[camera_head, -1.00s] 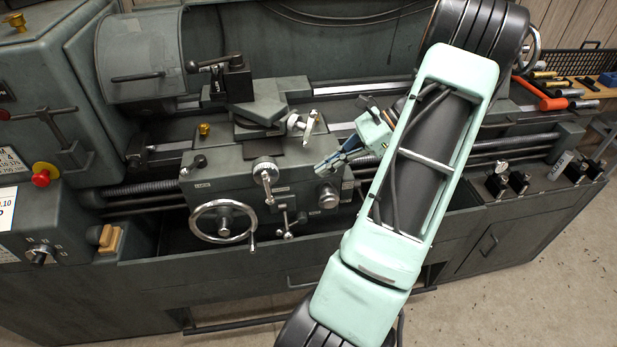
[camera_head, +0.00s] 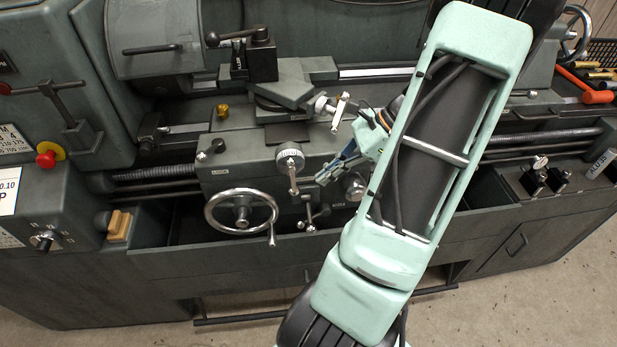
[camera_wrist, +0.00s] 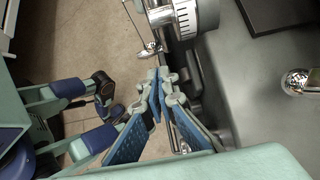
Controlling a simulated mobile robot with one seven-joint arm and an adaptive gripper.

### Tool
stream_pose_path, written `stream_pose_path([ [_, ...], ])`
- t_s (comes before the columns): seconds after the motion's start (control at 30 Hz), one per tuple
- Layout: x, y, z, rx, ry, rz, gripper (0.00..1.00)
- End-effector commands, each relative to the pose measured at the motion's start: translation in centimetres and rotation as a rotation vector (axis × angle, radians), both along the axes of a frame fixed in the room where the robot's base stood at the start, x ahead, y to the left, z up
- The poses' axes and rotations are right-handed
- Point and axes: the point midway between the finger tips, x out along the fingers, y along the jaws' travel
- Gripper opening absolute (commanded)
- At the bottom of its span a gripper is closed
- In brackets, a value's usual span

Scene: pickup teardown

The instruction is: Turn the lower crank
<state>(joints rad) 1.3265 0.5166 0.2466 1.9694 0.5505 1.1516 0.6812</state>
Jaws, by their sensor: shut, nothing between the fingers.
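A crank with a pale graduated dial (camera_head: 290,157) sits on the front of the lathe carriage, its arm hanging down. Its dial also shows at the top of the wrist view (camera_wrist: 192,17), with the crank's handle to the left. Another crank (camera_head: 339,108) is higher, on the tool slide. A small lever (camera_head: 309,214) is lower on the carriage front. My gripper (camera_head: 325,178) is shut and empty, to the right of the dial crank in the head view. In the wrist view, my blue-padded fingers (camera_wrist: 160,84) meet just below the crank handle, apparently apart from it.
A large handwheel (camera_head: 241,212) is left of the dial crank. A round knob (camera_head: 355,187) is close to my gripper on the right, partly behind my arm. The green lathe carriage (camera_head: 235,160) lies behind. Open floor (camera_head: 500,315) is in front.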

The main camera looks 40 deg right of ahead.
Motion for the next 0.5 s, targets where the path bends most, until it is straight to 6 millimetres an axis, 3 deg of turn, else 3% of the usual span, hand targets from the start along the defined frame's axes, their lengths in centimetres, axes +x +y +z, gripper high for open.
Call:
stream_pose_path([
  [0.2, 1.6, 2.7, -0.3, 0.001, 0.000, 0.003, 0.00],
  [0.5, 2.2, 3.6, -0.4, 0.000, 0.000, 0.000, 0.00],
])
